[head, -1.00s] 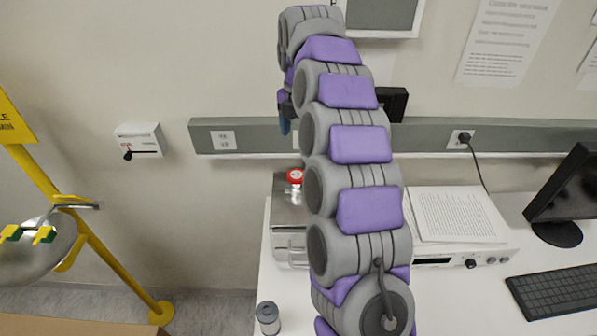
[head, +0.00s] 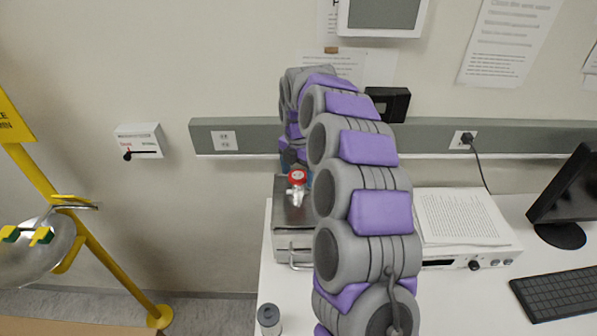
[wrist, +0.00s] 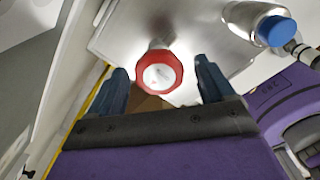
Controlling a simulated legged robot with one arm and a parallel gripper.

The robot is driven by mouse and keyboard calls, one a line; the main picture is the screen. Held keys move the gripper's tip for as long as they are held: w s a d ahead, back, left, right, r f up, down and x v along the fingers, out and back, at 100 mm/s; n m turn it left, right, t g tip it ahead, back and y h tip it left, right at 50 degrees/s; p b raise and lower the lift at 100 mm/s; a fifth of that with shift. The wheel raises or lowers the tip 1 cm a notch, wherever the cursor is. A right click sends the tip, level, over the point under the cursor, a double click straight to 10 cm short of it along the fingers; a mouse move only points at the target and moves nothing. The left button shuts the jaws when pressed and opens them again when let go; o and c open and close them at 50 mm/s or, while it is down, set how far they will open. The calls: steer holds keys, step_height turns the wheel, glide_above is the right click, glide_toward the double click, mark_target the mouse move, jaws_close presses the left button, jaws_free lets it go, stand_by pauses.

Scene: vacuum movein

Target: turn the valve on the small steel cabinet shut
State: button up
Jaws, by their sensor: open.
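The small steel cabinet (head: 291,245) stands on the left end of the white bench. On its top is the valve (head: 297,178) with a round red handle. In the wrist view the red handle (wrist: 158,72) with its white centre lies between and just beyond the two blue fingertips of my gripper (wrist: 164,80). The gripper is open, with a gap on each side of the handle, so the fingers appear not to touch it. The cabinet's right side is hidden by my arm.
A grey canister (head: 269,319) stands at the bench's front left. A white instrument (head: 470,255) with papers is right of my arm. A yellow eyewash stand (head: 100,250) is at left.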

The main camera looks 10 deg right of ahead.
steer(key=shift+a, duration=0.4)
steer(key=shift+c, duration=0.6)
steer(key=shift+d, duration=0.35)
steer(key=c, duration=0.9)
steer(key=shift+c, duration=0.2)
